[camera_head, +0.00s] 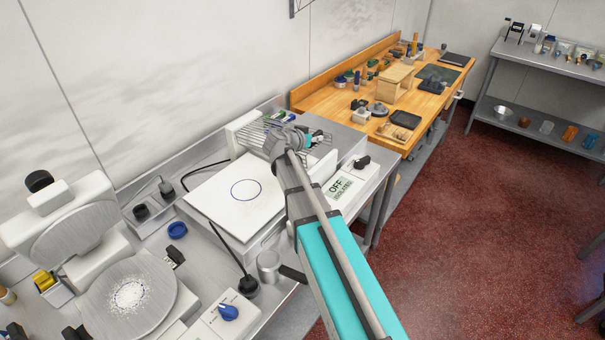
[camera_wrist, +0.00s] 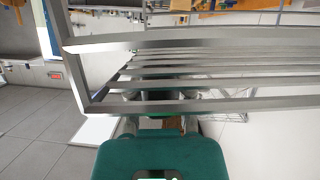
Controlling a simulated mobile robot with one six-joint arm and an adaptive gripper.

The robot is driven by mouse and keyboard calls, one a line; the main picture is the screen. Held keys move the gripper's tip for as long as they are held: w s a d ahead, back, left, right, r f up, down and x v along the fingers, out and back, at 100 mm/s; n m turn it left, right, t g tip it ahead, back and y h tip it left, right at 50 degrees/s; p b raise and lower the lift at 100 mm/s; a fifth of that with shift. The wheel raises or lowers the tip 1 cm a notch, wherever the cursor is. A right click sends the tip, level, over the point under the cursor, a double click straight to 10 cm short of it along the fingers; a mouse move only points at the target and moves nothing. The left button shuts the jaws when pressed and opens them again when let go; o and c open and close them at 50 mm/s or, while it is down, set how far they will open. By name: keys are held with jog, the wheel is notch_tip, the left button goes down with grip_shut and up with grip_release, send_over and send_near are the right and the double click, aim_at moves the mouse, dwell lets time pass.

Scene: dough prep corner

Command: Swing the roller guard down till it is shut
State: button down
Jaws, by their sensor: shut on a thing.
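The roller guard (camera_head: 251,135) is a grille of thin metal bars on the dough machine, partly hidden behind my wrist in the head view. In the wrist view its bars (camera_wrist: 215,105) cross the picture close to the camera, joined by a side bar at the left. My gripper (camera_wrist: 160,122), with teal parts, is shut on the guard at its near bar. In the head view the gripper (camera_head: 312,137) is mostly hidden by my wrist, so the exact grip is unclear. The guard appears raised at a slant; its exact angle is hard to tell.
A white board (camera_head: 215,205) with a circle lies left of my arm. A panel reading OFF ISOLATED (camera_head: 342,188) is to the right. A round-plate press (camera_head: 95,300) stands at the lower left. A wooden bench (camera_head: 345,95) is behind. The red floor (camera_head: 470,220) is clear.

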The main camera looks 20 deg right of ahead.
aim_at(315, 146)
jog(key=shift+f+m+t+b, duration=0.3)
jog(key=shift+f+m+b, duration=0.1)
jog(key=shift+f+b, duration=1.3)
jog(key=c, duration=0.5)
grip_release()
jog(key=shift+y+p, duration=0.3)
jog(key=shift+s, duration=0.1)
jog(key=shift+p+v, duration=0.35)
jog(key=shift+v, duration=0.4)
jog(key=shift+p+v, duration=2.3)
jog(key=shift+v, duration=3.8)
jog(key=shift+a, duration=0.1)
